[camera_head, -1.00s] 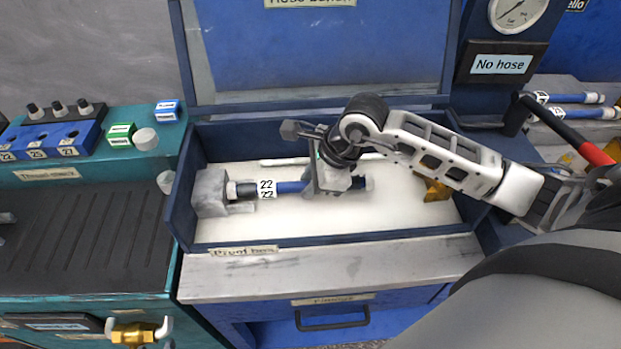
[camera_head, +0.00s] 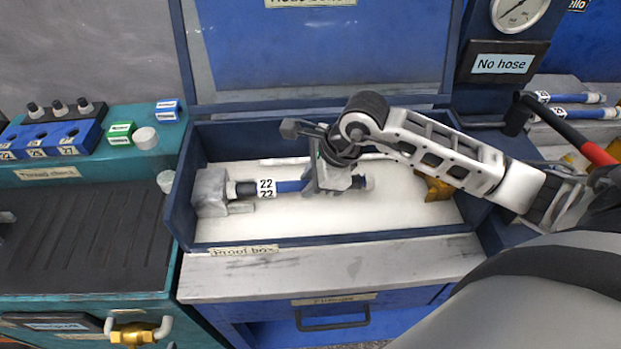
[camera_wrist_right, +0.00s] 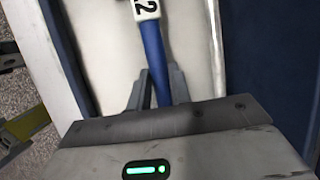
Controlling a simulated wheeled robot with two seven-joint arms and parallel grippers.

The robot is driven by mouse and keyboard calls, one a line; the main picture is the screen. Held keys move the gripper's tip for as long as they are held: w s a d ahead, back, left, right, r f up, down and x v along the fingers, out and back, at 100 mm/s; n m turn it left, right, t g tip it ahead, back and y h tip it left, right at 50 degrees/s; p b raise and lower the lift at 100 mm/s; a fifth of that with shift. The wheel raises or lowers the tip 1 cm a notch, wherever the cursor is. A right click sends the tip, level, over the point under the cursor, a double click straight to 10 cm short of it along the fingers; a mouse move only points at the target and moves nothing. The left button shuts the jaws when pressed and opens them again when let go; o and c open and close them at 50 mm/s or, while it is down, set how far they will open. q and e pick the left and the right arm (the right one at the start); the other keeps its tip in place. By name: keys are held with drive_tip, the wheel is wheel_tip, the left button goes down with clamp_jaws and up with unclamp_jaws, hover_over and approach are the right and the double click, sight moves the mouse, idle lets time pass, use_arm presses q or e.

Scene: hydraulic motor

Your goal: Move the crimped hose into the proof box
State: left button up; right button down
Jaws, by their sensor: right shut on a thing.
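The crimped hose (camera_head: 290,186) is blue with a white "22" label and dark and silver ends. It lies level inside the proof box (camera_head: 350,237), its left end at a grey block fitting (camera_head: 210,190) at the box's left wall. Whether that end is seated in the fitting I cannot tell. My right gripper (camera_head: 325,186) is shut on the hose right of the label. In the right wrist view the hose (camera_wrist_right: 152,50) runs between the two fingers (camera_wrist_right: 158,88). My left gripper is not in view.
The box lid (camera_head: 320,50) stands open behind. A brass-coloured fitting (camera_head: 434,188) is at the box's right end. A "No hose" display (camera_head: 500,64) and a gauge (camera_head: 518,12) are at upper right. More blue hoses (camera_head: 575,112) lie at far right. A teal thread-check bench (camera_head: 60,172) adjoins left.

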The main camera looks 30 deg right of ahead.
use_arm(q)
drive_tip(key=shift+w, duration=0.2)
use_arm(e)
drive_tip(key=shift+f, duration=0.1)
use_arm(q)
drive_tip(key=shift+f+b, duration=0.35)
drive_tip(key=shift+b, duration=0.4)
use_arm(e)
drive_tip(key=shift+f, duration=0.6)
drive_tip(key=c, duration=1.2)
unclamp_jaws()
drive_tip(key=shift+s+f, duration=0.1)
use_arm(q)
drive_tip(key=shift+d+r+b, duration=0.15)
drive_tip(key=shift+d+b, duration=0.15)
drive_tip(key=shift+b, duration=0.25)
use_arm(e)
drive_tip(key=v, duration=1.6)
